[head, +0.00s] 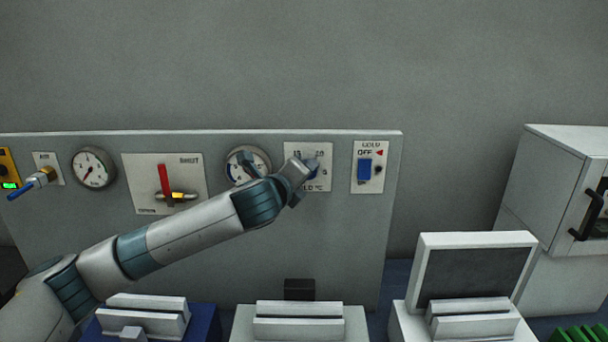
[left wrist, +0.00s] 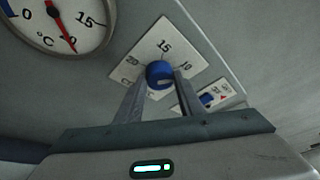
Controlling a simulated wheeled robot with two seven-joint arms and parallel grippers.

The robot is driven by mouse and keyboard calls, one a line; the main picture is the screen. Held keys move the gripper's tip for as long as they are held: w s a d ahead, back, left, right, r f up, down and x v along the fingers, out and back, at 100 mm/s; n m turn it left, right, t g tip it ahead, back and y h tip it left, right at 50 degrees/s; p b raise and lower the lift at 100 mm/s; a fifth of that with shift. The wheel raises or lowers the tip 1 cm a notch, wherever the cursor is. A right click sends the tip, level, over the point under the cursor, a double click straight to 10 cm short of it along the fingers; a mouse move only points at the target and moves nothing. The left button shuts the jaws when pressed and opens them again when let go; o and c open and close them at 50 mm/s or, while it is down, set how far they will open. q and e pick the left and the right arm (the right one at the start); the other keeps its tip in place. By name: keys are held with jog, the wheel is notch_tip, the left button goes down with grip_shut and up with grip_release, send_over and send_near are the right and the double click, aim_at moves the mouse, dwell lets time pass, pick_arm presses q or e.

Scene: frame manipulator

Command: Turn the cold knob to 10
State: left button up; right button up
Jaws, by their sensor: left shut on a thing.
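The cold knob (left wrist: 159,75) is blue and sits on a white plate marked 10, 15 and 20. In the head view the plate (head: 294,150) is partly covered by my arm and gripper. My left gripper (left wrist: 160,88) is shut on the knob, with one finger on each side of it. It also shows at the plate in the head view (head: 311,168). I cannot read the knob's pointer, so its setting is unclear. My right gripper is in neither view.
A round °C gauge (left wrist: 58,22) with a red needle is left of the knob; my arm partly covers it in the head view (head: 258,156). A COLD switch (head: 364,169) is to the right. A red-handled valve (head: 164,180) is farther left.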

pick_arm(q)
jog(key=o, duration=1.1)
jog(key=shift+c, duration=0.2)
jog(key=b+v, duration=0.7)
jog(key=v, duration=1)
jog(key=shift+s+b, duration=0.15)
jog(key=shift+b, duration=0.2)
jog(key=shift+f, duration=0.1)
